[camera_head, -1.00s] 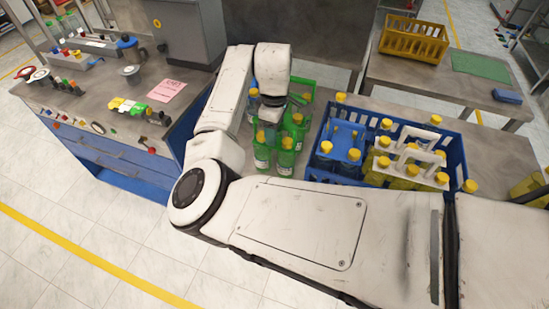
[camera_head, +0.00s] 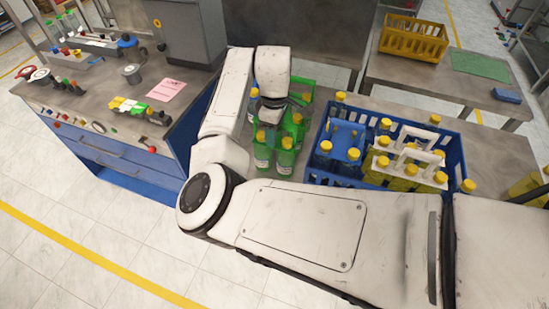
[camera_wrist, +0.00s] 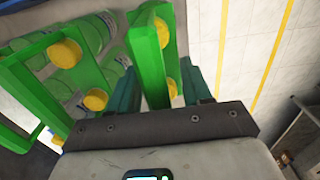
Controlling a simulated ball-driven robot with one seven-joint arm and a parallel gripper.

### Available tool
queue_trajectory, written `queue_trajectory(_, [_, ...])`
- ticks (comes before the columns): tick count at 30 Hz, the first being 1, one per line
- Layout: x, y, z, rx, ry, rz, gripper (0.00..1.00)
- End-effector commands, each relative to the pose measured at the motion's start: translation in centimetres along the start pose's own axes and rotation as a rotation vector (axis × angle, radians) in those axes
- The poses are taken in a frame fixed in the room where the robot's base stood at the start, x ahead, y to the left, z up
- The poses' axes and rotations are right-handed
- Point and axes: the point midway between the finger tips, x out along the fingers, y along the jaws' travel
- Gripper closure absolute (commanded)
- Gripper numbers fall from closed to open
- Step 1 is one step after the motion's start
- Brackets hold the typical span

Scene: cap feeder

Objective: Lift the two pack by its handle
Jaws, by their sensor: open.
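A green pack with yellow-capped green bottles stands on the grey table in the head view (camera_head: 285,158), partly hidden by my arm. In the wrist view, a green upright handle (camera_wrist: 152,62) stands between my gripper's two dark green fingers, with two yellow caps beside it. My gripper (camera_wrist: 160,92) is open, with one finger on each side of the handle; I cannot tell whether either touches it. In the head view my gripper (camera_head: 272,116) is over the green bottles, its fingertips hard to make out.
A second green carrier (camera_wrist: 35,65) with capped bottles is close on the left in the wrist view. A blue crate (camera_head: 455,160) right of the green bottles holds a blue carrier and a white-handled carrier of yellow bottles. A yellow crate (camera_head: 412,42) stands on the back table.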

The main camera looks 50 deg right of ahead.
Motion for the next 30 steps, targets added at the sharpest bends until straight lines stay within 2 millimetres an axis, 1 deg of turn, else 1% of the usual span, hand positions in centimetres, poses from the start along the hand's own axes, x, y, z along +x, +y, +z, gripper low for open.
queue_trajectory(2, [0.01, 0.00, 0.00, 0.000, 0.000, 0.000, 0.52])
queue_trajectory(17, [0.00, -0.01, -0.01, 0.000, 0.000, 0.000, 1.00])
queue_trajectory(30, [-0.01, -0.01, -0.02, -0.001, 0.000, 0.000, 1.00])
